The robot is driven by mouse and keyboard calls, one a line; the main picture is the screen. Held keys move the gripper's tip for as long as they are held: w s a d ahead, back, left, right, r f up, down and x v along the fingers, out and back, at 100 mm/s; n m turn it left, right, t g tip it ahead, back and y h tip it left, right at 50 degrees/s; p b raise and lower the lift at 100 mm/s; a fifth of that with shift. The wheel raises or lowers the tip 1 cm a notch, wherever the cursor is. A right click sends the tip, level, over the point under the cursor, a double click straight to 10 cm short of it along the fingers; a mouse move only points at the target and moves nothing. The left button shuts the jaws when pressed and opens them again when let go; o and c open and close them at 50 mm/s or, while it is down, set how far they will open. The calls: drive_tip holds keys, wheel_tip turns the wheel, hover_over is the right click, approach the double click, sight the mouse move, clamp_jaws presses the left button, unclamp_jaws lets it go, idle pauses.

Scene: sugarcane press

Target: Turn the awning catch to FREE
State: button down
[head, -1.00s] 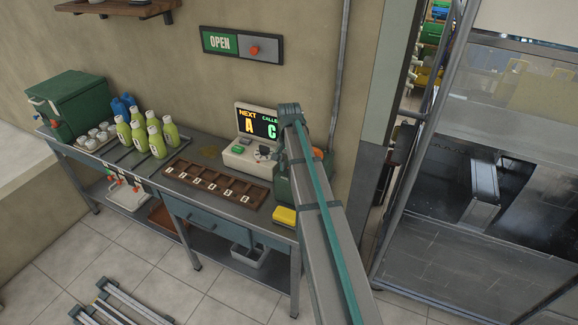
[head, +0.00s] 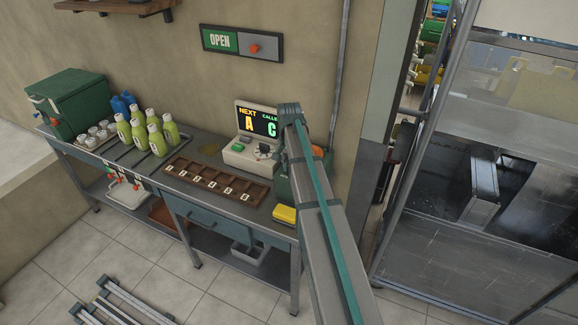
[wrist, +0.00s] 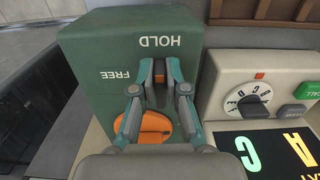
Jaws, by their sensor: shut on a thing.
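The awning catch has an orange round base (wrist: 155,126) on a green box (wrist: 90,75), seen in the wrist view. White HOLD and FREE labels appear upside down on the box. My gripper (wrist: 160,72) is shut on the catch's dark lever, whose tip lies between the fingertips and points toward HOLD. FREE is to the left of the fingers. The fingers hide part of the lever and base. In the head view, the green box (head: 284,182) is partly behind my arm, a bit of orange (head: 317,152) shows beside the arm, and my gripper is hidden.
A cream display unit (head: 240,157) with a dial (wrist: 250,98) and buttons stands close beside the box. A yellow block (head: 284,214), a wooden tray (head: 170,170) and green bottles (head: 157,142) share the bench. An OPEN sign (head: 241,43) hangs above.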

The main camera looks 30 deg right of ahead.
drive_tip(key=shift+n, duration=0.3)
drive_tip(key=n, duration=0.3)
drive_tip(key=shift+s+d+n, duration=0.2)
drive_tip(key=shift+d+n, duration=0.05)
drive_tip(key=shift+n, duration=0.15)
drive_tip(key=n, duration=0.4)
drive_tip(key=shift+d+n+b, duration=0.3)
drive_tip(key=shift+b, duration=0.1)
drive_tip(key=n, duration=0.4)
drive_tip(key=shift+d, duration=0.35)
drive_tip(key=n, duration=0.4)
drive_tip(key=shift+w+d+n, duration=0.1)
drive_tip(key=shift+d+n, duration=0.15)
drive_tip(key=shift+n, duration=0.05)
drive_tip(key=c, duration=1.2)
unclamp_jaws()
drive_tip(key=shift+r, duration=0.1)
